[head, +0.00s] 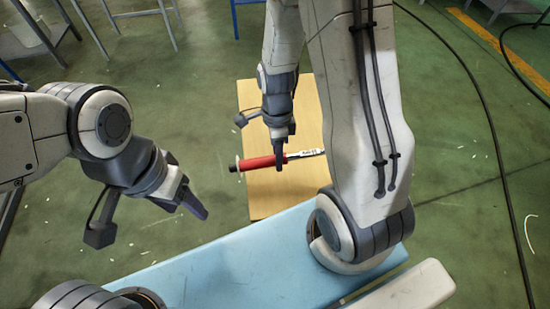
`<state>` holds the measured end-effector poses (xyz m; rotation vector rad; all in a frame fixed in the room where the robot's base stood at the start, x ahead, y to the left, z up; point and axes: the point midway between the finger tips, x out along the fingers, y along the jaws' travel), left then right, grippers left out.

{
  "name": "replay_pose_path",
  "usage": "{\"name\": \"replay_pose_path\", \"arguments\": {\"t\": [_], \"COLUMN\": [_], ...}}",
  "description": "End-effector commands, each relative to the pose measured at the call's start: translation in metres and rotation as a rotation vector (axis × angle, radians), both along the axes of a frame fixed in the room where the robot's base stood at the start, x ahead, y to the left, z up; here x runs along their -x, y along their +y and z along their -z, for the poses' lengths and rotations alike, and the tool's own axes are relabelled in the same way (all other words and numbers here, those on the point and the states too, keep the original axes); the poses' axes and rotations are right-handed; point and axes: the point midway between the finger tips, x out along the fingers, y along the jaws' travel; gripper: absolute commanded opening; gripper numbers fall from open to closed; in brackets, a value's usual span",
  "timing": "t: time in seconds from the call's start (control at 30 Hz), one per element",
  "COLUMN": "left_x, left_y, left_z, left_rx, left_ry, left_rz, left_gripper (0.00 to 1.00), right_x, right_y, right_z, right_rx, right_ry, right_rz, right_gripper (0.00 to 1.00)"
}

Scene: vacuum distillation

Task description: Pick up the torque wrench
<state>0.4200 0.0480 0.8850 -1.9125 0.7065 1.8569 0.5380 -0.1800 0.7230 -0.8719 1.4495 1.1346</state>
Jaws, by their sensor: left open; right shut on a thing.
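The torque wrench (258,162) has a red handle, a pale collar at its left end and a metal shaft to the right. It lies roughly level in the head view. My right gripper (279,160) is shut on it near the right end of the red handle, and its fingers hide a part there. The wrench shows in front of the wooden surface; the gap between them is hard to tell. My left gripper (197,207) is open and empty, to the left of and nearer than the wrench.
A light wooden table or board (253,198) stands beneath the wrench. A light blue surface (230,268) lies in front. Green floor (200,110) is open around them. Black cables (492,125) run along the right. Metal frame legs (165,20) stand at the back left.

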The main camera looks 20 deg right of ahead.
Motion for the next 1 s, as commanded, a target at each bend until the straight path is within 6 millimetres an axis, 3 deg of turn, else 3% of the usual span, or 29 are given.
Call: {"name": "replay_pose_path", "arguments": {"t": [0.47, 0.5, 0.7, 1.0], "left_x": [0.000, 0.000, 0.000, 0.000], "left_y": [0.000, 0.000, 0.000, 0.000], "left_z": [-0.017, -0.007, 0.010, 0.015], "left_rx": [0.000, 0.001, -0.001, 0.000], "left_ry": [0.000, -0.001, 0.001, 0.000], "left_rz": [0.000, 0.000, 0.000, 0.000], "left_gripper": [0.60, 0.60, 0.60, 0.60], "right_x": [0.061, 0.063, 0.070, 0.077], "right_y": [-0.063, -0.066, -0.074, -0.079], "right_z": [-0.054, -0.050, -0.057, -0.064], "right_rx": [0.001, 0.001, 0.001, 0.001], "right_ry": [0.000, -0.002, -0.002, 0.002], "right_rz": [0.008, 0.005, 0.003, 0.001], "right_gripper": [0.00, 0.00, 0.00, 0.00]}}
